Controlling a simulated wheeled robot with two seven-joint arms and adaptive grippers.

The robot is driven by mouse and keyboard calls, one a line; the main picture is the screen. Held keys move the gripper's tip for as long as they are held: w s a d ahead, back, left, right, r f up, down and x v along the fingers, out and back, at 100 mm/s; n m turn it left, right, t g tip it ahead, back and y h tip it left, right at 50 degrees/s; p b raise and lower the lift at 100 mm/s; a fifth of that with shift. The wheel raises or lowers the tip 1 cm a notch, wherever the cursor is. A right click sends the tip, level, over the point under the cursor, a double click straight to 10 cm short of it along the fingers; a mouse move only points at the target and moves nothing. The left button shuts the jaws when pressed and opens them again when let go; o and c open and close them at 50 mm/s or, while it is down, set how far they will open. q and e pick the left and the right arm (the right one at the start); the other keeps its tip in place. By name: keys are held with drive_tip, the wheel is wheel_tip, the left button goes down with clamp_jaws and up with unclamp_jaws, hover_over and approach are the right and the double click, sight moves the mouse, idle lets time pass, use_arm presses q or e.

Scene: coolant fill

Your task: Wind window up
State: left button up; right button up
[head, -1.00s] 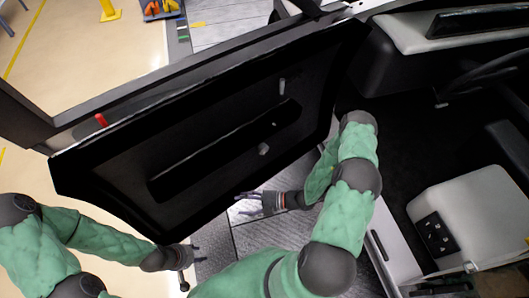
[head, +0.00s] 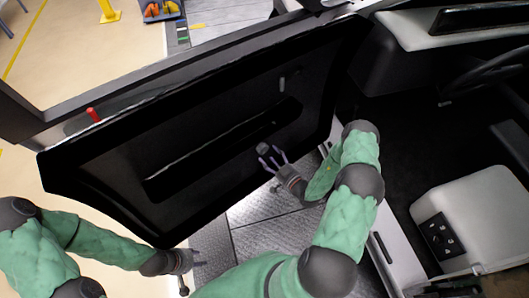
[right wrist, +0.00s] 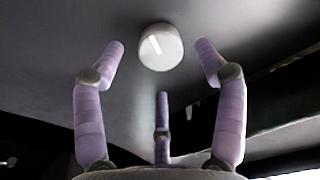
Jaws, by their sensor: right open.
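The dark vehicle door (head: 110,165) stands open across the middle of the head view, its inner side towards me. A small round grey knob sits on the inner panel, below the long armrest recess; in the right wrist view the knob (right wrist: 160,47) is pale with a white bar on its face. My right gripper (head: 271,157) is open at the knob, its fingers spread around and short of it, apparently not touching. My left gripper (head: 196,257) is low by the door's lower left edge, empty, its finger opening unclear. I cannot make out the window glass.
Metal tread floor (head: 265,232) lies below the door.

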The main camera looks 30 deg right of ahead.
sight(264, 150)
drive_tip(key=shift+w+a+b, duration=0.2)
drive_tip(key=shift+w+b, duration=0.1)
drive_tip(key=shift+w, duration=0.8)
drive_tip(key=shift+w+a+b, duration=0.15)
drive_tip(key=shift+w+b, duration=0.1)
drive_tip(key=shift+w, duration=0.85)
drive_tip(key=c, duration=1.1)
